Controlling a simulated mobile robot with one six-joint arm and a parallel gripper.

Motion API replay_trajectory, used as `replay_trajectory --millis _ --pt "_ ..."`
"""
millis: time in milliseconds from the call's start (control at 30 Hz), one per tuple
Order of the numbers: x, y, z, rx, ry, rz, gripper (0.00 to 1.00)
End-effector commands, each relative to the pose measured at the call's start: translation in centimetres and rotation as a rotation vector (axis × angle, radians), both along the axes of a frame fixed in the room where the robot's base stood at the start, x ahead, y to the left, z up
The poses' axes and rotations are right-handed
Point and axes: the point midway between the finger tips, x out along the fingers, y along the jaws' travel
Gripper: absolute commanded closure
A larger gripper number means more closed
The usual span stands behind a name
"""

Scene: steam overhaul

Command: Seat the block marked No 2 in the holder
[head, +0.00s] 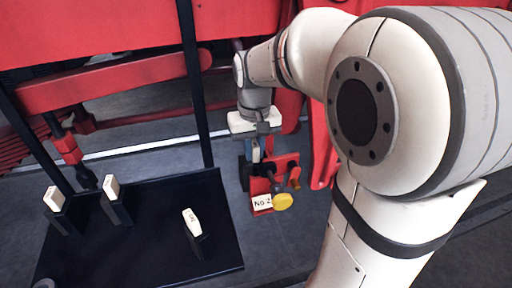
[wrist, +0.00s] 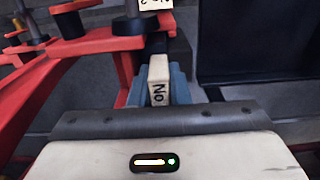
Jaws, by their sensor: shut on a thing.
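A pale block (wrist: 158,75) with black lettering "No" stands upright between the blue fingers of my gripper (head: 255,152); the rest of its marking is hidden. My gripper is shut on it, pointing down. The red holder (head: 286,163) is just below and right of the fingers in the head view. It bears a white "No 2" plate (head: 262,203) and a yellow knob (head: 283,202). In the wrist view the plate (wrist: 154,4) is at the top edge, beyond the block. The block's lower end is hidden, so I cannot tell whether it touches the holder.
A black table (head: 150,262) at the lower left carries three other pale blocks in dark stands: one at the left (head: 54,198), one in the middle (head: 111,187) and one at the right (head: 192,221). Red machine frames (head: 110,85) and a dark post (head: 195,80) stand behind.

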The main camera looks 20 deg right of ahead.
Motion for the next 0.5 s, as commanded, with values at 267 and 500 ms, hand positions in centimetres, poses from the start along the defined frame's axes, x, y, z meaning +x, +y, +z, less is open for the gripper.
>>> replay_trajectory --millis 267,500 --pt "0.02 0.00 -0.11 0.000 -0.001 0.000 0.67" --pt "0.00 -0.10 -0.14 -0.002 0.000 0.000 0.58"
